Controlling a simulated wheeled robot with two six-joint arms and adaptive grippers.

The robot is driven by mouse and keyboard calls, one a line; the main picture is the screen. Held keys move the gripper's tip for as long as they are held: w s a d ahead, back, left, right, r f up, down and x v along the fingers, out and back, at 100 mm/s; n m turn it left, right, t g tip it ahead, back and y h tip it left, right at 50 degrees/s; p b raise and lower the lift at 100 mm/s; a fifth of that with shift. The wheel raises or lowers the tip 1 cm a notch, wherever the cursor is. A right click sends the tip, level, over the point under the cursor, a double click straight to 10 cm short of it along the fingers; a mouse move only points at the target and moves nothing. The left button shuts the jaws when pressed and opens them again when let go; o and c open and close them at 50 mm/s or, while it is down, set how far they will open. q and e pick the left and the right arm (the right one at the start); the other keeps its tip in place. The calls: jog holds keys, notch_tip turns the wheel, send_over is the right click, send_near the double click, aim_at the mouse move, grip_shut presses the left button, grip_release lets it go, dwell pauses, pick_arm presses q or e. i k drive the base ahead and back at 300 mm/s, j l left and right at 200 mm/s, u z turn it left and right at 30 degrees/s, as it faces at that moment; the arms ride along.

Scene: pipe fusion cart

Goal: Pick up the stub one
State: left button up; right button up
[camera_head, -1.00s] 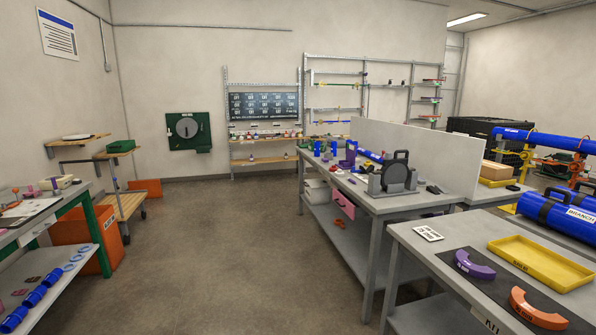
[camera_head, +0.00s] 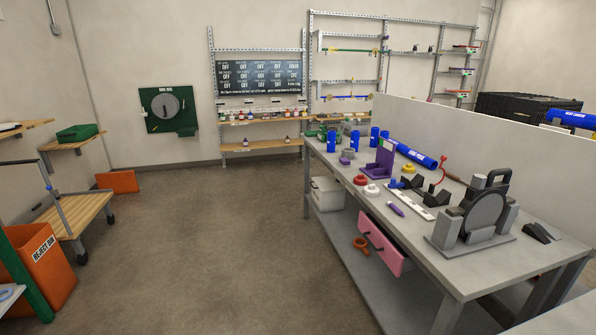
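Several short blue pipe pieces stand upright at the far end of the grey workbench (camera_head: 458,272). One is the left blue piece (camera_head: 331,142), another is the middle blue piece (camera_head: 354,141), and others stand just right of these. A longer blue pipe (camera_head: 417,157) lies on the bench behind a purple bracket (camera_head: 381,160). Which piece is stub one cannot be read at this distance. Neither of my grippers is in view.
An orange bin (camera_head: 42,262) and wooden cart (camera_head: 80,214) stand left. The middle floor is clear.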

aim_at(330, 139)
jog(key=i, duration=3.2)
